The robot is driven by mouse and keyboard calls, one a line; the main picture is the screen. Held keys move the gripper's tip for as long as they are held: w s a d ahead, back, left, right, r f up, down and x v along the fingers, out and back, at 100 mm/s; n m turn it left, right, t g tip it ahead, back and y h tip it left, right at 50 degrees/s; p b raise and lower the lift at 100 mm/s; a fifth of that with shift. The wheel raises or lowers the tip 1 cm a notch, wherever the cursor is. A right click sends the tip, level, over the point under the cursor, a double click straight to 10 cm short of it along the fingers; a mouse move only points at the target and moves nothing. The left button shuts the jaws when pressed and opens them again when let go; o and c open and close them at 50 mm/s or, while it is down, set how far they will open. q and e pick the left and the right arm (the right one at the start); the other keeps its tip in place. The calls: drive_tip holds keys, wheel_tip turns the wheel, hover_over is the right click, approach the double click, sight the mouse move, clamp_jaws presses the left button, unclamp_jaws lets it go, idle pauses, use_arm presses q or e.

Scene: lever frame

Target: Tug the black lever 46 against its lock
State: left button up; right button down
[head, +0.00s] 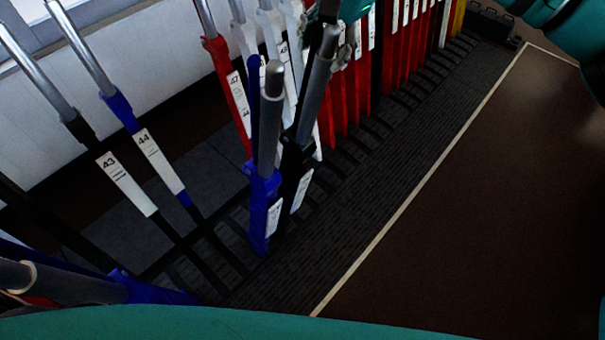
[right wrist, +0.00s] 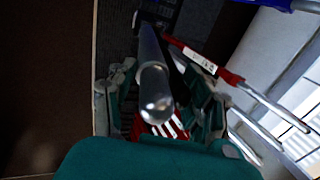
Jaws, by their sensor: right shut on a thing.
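The black lever (head: 297,160) leans forward out of the row, beside a blue lever that leans in much the same way. Its white plate faces me, but I cannot read the number. Its grey metal handle (head: 315,85) rises to my right gripper (head: 335,28), which is partly hidden at the top of the head view. In the right wrist view, my right gripper (right wrist: 158,92) is shut around the metal handle (right wrist: 152,65), with a finger on either side. The rounded handle end points at the camera. My left gripper is not in view.
The blue lever (head: 264,190) stands close on the left. Lever 44 (head: 157,165) and lever 43 (head: 125,183) lean back further left. Red lever 47 (head: 228,92) and several red levers (head: 360,85) stand behind. Brown floor (head: 480,190) on the right is clear.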

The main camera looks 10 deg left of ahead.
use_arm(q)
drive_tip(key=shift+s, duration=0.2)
use_arm(e)
drive_tip(key=shift+w+a+r, duration=0.15)
drive_tip(key=shift+w+r, duration=0.05)
drive_tip(key=shift+r, duration=0.25)
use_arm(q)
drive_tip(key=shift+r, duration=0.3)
use_arm(e)
drive_tip(key=shift+w+a+r, duration=0.1)
drive_tip(key=shift+r, duration=0.1)
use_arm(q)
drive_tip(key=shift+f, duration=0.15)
use_arm(e)
drive_tip(key=shift+f, duration=0.2)
drive_tip(key=c, duration=0.9)
unclamp_jaws()
drive_tip(key=o, duration=0.4)
drive_tip(key=shift+w+a+f, duration=0.15)
drive_tip(key=shift+a, duration=0.2)
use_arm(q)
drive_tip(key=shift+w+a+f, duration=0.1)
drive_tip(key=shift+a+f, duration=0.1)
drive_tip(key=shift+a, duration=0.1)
use_arm(e)
drive_tip(key=shift+d+f, duration=0.1)
drive_tip(key=shift+d, duration=0.05)
drive_tip(key=shift+s+d, duration=0.1)
drive_tip(key=shift+s, duration=0.1)
